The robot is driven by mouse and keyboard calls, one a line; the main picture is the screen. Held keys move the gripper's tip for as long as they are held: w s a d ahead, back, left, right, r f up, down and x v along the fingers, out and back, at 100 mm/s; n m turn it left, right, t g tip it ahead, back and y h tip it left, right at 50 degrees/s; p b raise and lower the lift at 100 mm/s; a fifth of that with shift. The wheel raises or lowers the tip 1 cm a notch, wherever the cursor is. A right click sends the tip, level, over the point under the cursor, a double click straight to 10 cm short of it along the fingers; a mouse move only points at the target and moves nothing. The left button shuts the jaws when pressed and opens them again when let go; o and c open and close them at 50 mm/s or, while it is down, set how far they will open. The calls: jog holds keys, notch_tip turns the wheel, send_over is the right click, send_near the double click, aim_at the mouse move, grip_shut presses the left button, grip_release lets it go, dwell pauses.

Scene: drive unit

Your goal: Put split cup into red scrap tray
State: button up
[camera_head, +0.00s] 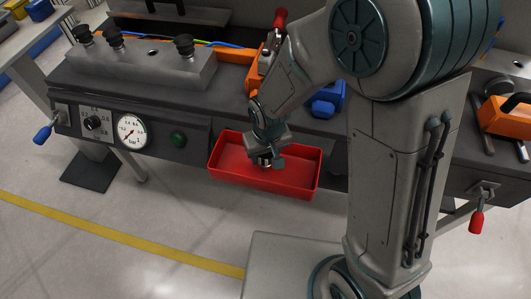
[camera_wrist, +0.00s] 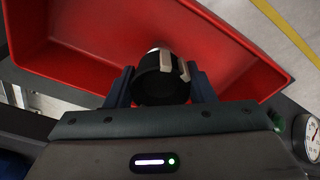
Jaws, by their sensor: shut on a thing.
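The split cup (camera_wrist: 158,84) is a dark, round piece with a pale metal part at its far side, seen in the wrist view. My gripper (camera_wrist: 161,77) is shut on it, with one finger on each side. In the head view my gripper (camera_head: 268,157) points down over the red scrap tray (camera_head: 225,172), with the cup mostly hidden under it. The red scrap tray (camera_wrist: 75,65) also fills much of the wrist view beyond the fingers. Its visible floor looks empty. I cannot tell how far the cup is above the floor.
A grey block with several black cups (camera_head: 184,45) stands on the bench at left. A pressure gauge (camera_head: 132,131) and a green button (camera_head: 178,140) sit on the bench front, left of the tray. A blue object (camera_head: 327,100) and orange parts lie behind the tray.

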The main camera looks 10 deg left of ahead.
jog(key=shift+f, duration=0.2)
jog(key=o, duration=1)
jog(key=shift+o, duration=0.2)
jog(key=shift+r, duration=0.1)
